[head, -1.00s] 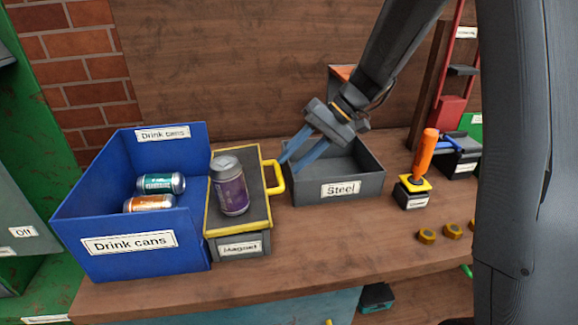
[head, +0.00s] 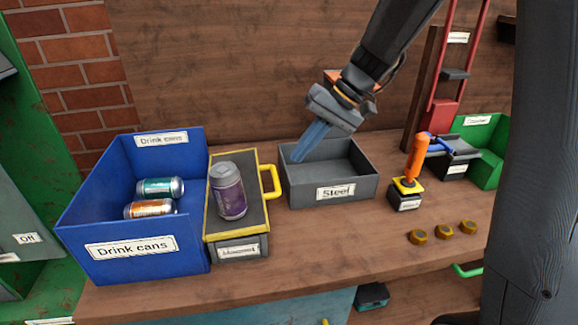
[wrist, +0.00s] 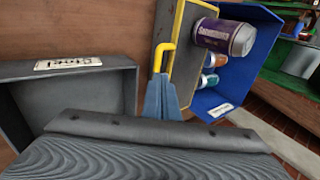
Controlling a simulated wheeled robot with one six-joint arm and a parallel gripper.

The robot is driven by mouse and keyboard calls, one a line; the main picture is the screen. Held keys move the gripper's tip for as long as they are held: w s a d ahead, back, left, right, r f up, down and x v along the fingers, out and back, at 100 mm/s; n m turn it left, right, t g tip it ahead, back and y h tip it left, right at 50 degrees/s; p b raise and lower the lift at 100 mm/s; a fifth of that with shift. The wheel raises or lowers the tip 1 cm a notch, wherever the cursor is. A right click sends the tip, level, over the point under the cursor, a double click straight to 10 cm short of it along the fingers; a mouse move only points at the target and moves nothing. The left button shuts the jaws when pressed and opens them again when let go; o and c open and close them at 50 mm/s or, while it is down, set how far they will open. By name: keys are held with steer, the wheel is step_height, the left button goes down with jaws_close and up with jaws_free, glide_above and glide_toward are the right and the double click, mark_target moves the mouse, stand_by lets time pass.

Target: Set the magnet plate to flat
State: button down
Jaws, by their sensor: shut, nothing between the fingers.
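The magnet plate (head: 249,213) is dark with a yellow rim and sits above a grey base labelled "Magnet" (head: 237,249). I cannot tell whether it is quite level. Its yellow handle (head: 271,181) sticks out on the right. A purple can (head: 229,191) stands upright on it. My gripper (head: 299,157) is shut and empty, its blue fingers together over the left part of the Steel bin, right of the handle and apart from it. In the wrist view the fingers (wrist: 161,82) appear just below the handle (wrist: 163,52) and the plate (wrist: 187,64).
The blue drink-cans bin (head: 190,232), with two cans inside, stands left of the plate. The grey Steel bin (head: 360,186) is under my gripper. An orange-handled lever (head: 416,160) and several brass nuts (head: 442,232) are to the right. The bench front is mostly clear.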

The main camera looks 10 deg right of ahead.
mark_target(279, 192)
steer(key=s+r+t+h+p, duration=0.3)
steer(key=s+r+p, duration=0.4)
steer(key=s, duration=0.1)
steer(key=x, duration=1.4)
steer(key=shift+s+a+f+b, duration=0.1)
steer(key=shift+a+f+b, duration=0.1)
steer(key=shift+f+b, duration=0.1)
steer(key=shift+r, duration=0.1)
steer(key=f+b, duration=0.2)
steer(key=b, duration=0.1)
steer(key=shift+d, duration=0.3)
steer(key=shift+s, duration=0.15)
